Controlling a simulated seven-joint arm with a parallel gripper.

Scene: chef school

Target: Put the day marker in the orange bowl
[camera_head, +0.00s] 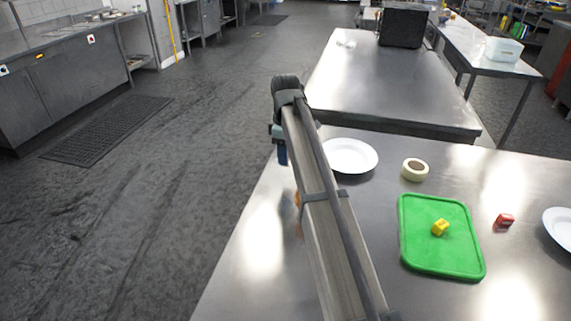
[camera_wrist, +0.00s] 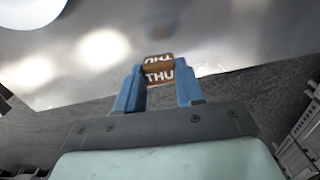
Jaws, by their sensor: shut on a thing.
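The day marker is a brown block with white "THU" lettering (camera_wrist: 158,75), seen in the wrist view between the blue fingers of my gripper (camera_wrist: 157,88). My gripper is shut on it. In the head view only a blue finger of my gripper (camera_head: 282,153) shows, near the left edge of the near table; the marker is hidden there. A small orange sliver (camera_head: 298,199) shows beside my arm in the head view. It may be part of the orange bowl, but my arm covers the rest and I cannot tell.
The steel table (camera_head: 375,285) holds a white plate (camera_head: 350,155), a tape roll (camera_head: 415,169), a green board (camera_head: 440,262) with a yellow block (camera_head: 440,228), a red block (camera_head: 505,220) and another white plate (camera_head: 561,226). Floor lies beyond its left edge.

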